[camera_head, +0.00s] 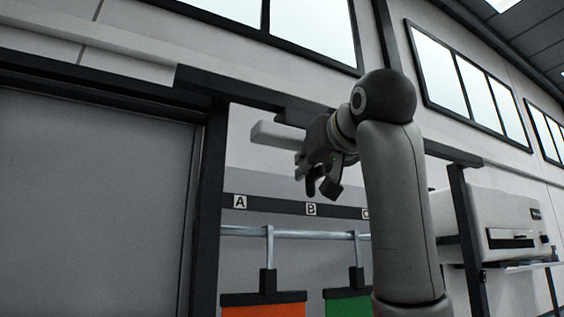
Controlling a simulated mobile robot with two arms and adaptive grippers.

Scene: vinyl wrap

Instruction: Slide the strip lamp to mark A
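A pale grey bar (276,135), which looks like the strip lamp, sits below the dark overhead beam, above and between marks A and B. Its right end meets or passes behind my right gripper (322,187); I cannot tell whether they touch. The gripper's dark fingers point down and stand apart, with nothing seen between them. Mark A (240,202) is a white label on a dark strip (275,207), left of the gripper. Mark B (311,209) is just below the gripper. Mark C (366,213) is partly hidden by my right arm. My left gripper is not in view.
A metal rail (315,235) runs below the labels, with an orange panel (264,311) and a green panel (348,306) hanging from it. A dark post (207,215) stands left of mark A. A white machine (495,225) is at the right.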

